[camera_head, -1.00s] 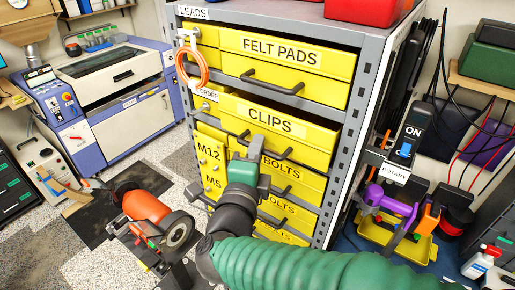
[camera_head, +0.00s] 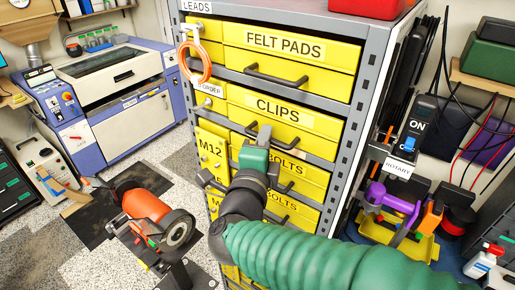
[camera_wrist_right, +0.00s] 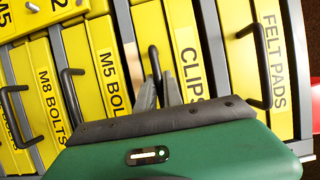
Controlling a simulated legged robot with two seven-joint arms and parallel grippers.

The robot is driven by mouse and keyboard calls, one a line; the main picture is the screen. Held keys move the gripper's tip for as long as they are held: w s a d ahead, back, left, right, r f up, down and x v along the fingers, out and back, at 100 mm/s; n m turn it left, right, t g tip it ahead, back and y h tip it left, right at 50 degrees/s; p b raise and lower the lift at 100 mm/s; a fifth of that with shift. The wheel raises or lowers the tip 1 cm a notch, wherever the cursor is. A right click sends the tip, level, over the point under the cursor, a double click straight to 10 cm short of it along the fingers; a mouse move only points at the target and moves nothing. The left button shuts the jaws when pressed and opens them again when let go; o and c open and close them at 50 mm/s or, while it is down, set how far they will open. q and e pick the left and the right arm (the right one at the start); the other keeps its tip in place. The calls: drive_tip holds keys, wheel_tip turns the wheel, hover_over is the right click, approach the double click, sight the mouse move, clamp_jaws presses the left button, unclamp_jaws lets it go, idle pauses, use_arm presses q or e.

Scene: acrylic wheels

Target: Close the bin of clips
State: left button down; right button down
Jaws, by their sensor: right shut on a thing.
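The yellow clips bin (camera_head: 300,117), labelled CLIPS, sits in the grey rack below the felt pads bin. Its front looks nearly level with its neighbours, though any small remaining gap is hard to judge. My right gripper (camera_head: 263,134) is at the bin's front, shut on its dark bar handle, just below the label. In the right wrist view the fingers (camera_wrist_right: 160,92) are at the handle (camera_wrist_right: 154,60), and the bin (camera_wrist_right: 180,45) stands between the bolt bins and the felt pads bin. The green gripper body hides part of its front. My left gripper is out of view.
The felt pads bin (camera_head: 285,58) is above, with several bolt bins (camera_head: 290,168) below and beside. An orange ring (camera_head: 193,62) hangs at the rack's left. An orange power tool (camera_head: 150,208) stands at lower left.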

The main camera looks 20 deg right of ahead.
drive_tip(key=shift+d+f, duration=0.15)
drive_tip(key=shift+f, duration=0.1)
drive_tip(key=c, duration=1.7)
unclamp_jaws()
drive_tip(key=shift+o, duration=1.1)
drive_tip(key=shift+d, duration=0.1)
drive_tip(key=shift+r, duration=0.1)
drive_tip(key=shift+d, duration=0.1)
drive_tip(key=b+v, duration=0.5)
drive_tip(key=v, duration=1.1)
drive_tip(key=shift+s+a, duration=0.2)
drive_tip(key=shift+a, duration=0.1)
